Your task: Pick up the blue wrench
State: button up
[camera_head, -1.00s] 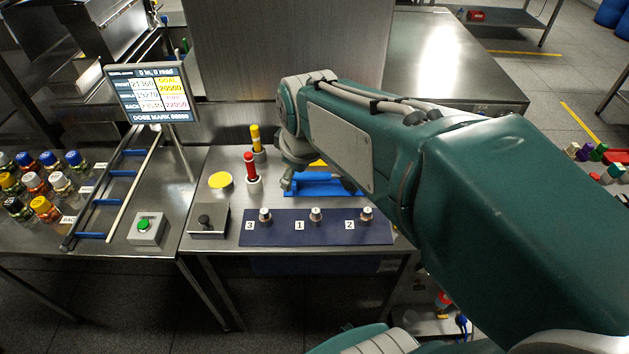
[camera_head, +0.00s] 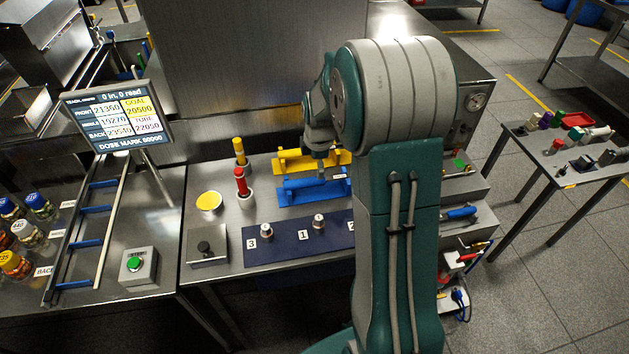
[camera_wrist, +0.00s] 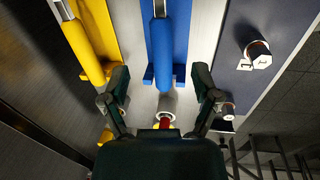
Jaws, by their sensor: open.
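The blue wrench (camera_head: 314,184) looks like a blue handle with a metal shaft, lying in a blue holder on the steel table, in front of a similar yellow one. In the wrist view its blue handle (camera_wrist: 161,52) points down the picture, its end between my finger tips. My gripper (camera_wrist: 161,97) is open, with one finger either side of the handle's line. The height gap is unclear. In the head view my gripper (camera_head: 320,165) is small and partly hidden behind my arm, above the wrench.
The yellow tool (camera_head: 300,160) lies close beside it. A red-topped post (camera_head: 242,183) and a yellow-topped post (camera_head: 239,152) stand to the left. A dark blue numbered panel (camera_head: 290,245) with knobs lies in front. A metal wall rises behind.

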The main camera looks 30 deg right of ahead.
aim_at(314, 179)
jog(key=shift+w+a+f, duration=0.1)
jog(key=shift+a+f, duration=0.45)
jog(key=shift+f, duration=0.25)
jog(key=f, duration=0.1)
jog(key=d+f, duration=0.1)
jog(key=f, duration=0.3)
jog(key=shift+w+d+f, duration=0.15)
jog(key=shift+w, duration=0.25)
jog(key=shift+a, duration=0.35)
jog(key=shift+c, duration=0.3)
jog(key=shift+a, duration=0.15)
grip_shut()
jog(key=shift+d, duration=0.2)
